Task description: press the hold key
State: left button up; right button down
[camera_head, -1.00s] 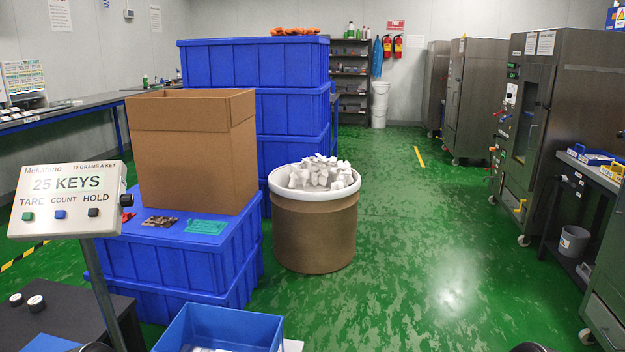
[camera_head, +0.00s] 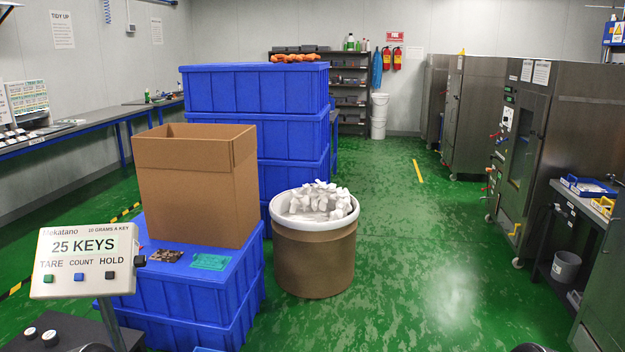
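The indicator (camera_head: 84,258) stands on a post at the lower left and reads "25 KEYS". Its black hold key (camera_head: 111,275) sits at the right under the word HOLD, with nothing over it. The blue count key (camera_head: 79,277) and green tare key (camera_head: 48,278) are to its left. A brown drum (camera_head: 313,262) with a white rim holds a heap of white pieces (camera_head: 318,200). Neither of my grippers can be made out; only small dark rounded parts, apparently mine, show at the bottom edge.
An open cardboard box (camera_head: 195,190) stands on blue crates (camera_head: 185,300), beside a brown patch (camera_head: 166,256) and a teal patch (camera_head: 210,262). Taller blue crates (camera_head: 250,95) stand behind. Green floor (camera_head: 430,260) is clear on the right.

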aim_at(108, 275)
jog(key=u, duration=1.25)
